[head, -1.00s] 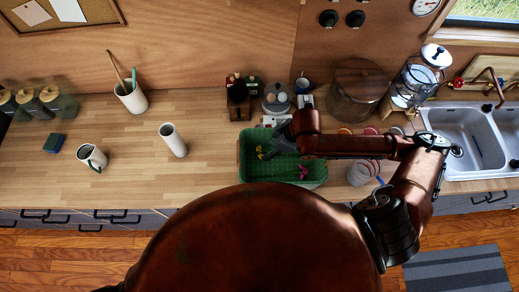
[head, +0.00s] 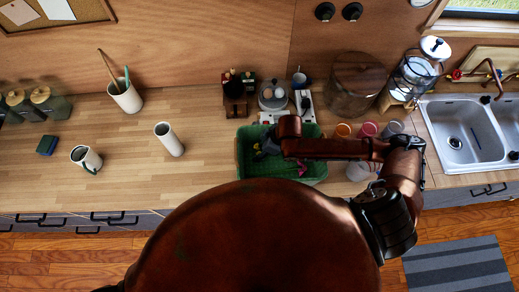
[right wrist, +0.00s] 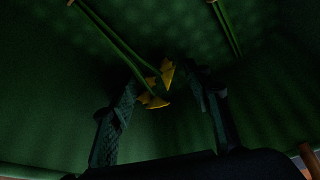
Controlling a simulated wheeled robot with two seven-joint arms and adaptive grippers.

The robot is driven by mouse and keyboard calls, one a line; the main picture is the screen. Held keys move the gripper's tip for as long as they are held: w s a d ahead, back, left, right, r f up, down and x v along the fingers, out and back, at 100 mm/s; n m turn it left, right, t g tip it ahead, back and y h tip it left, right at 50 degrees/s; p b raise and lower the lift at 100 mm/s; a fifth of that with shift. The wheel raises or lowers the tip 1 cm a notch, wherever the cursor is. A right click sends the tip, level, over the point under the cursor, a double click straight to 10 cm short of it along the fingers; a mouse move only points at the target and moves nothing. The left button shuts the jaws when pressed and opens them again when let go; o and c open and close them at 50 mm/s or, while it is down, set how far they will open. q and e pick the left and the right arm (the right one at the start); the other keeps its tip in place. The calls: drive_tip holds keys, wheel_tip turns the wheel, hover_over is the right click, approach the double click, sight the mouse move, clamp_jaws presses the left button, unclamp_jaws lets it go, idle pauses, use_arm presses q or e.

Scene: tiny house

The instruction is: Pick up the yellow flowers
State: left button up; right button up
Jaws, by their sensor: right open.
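The yellow flowers (right wrist: 165,74) lie in the green crate (head: 313,178), with green stems running to the upper left in the right wrist view. My right gripper (right wrist: 163,84) is open, with one finger on each side of the yellow blossoms. I cannot tell whether the fingers touch them. In the head view my right gripper (head: 268,147) reaches down into the crate and mostly hides the flowers. My left gripper is not in view.
Pink flowers (head: 302,169) lie in the same crate, right of the gripper. Coloured cups (head: 367,129) stand right of the crate, and small appliances (head: 271,97) behind it. A white vase (head: 170,139) and a mug (head: 85,157) stand on the left counter, with free room between.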

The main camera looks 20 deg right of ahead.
drive_tip(key=c, duration=0.8)
drive_tip(key=shift+r, duration=0.15)
